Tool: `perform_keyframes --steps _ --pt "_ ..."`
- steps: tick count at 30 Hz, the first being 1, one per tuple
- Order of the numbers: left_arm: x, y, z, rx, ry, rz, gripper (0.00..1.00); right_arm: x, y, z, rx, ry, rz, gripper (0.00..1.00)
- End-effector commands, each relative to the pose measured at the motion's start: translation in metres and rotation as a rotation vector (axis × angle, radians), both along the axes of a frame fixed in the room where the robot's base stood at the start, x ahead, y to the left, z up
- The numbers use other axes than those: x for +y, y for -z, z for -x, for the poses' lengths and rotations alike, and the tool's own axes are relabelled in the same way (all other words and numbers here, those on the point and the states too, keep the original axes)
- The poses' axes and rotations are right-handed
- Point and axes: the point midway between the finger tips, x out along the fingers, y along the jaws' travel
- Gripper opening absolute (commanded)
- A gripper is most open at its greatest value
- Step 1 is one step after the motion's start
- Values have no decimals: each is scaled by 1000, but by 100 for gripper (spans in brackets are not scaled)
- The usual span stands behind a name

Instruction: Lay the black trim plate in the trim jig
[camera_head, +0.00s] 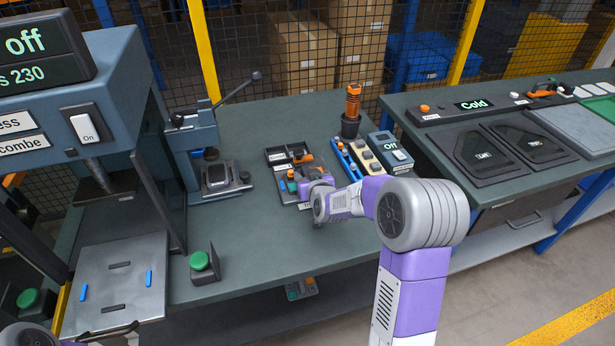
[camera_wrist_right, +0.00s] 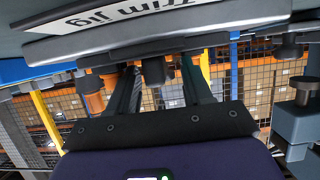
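My right gripper (camera_head: 296,182) is low over the trim jig (camera_head: 290,198), the small dark fixture at the middle of the bench with a white label on its front edge. In the right wrist view the upside-down label of the trim jig (camera_wrist_right: 130,14) fills the top. There the fingers of my right gripper (camera_wrist_right: 163,85) stand apart, with a dark grey peg beyond the gap and orange pieces nearby. I cannot pick out the black trim plate for certain. Only a bit of my left arm shows at the lower left; its gripper's state cannot be read.
A black parts tray (camera_head: 277,157) lies behind the jig. A lever press (camera_head: 215,180) stands to its left, a green button box (camera_head: 203,263) nearer. An orange-handled tool in a black cup (camera_head: 351,122) and a switch box (camera_head: 390,150) stand to the right. The front bench middle is clear.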

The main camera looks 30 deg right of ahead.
Motion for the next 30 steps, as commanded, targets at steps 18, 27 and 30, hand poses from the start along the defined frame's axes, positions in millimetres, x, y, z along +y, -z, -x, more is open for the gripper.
perform_keyframes --steps 18,27,30 --pt "0 -23 0 0 0 0 0 17 -38 75 -1 2 -1 51" --pt "0 -31 0 0 0 0 0 25 -49 106 -1 0 -1 51" --pt "0 -31 0 0 0 0 0 26 -49 108 0 1 -1 51"
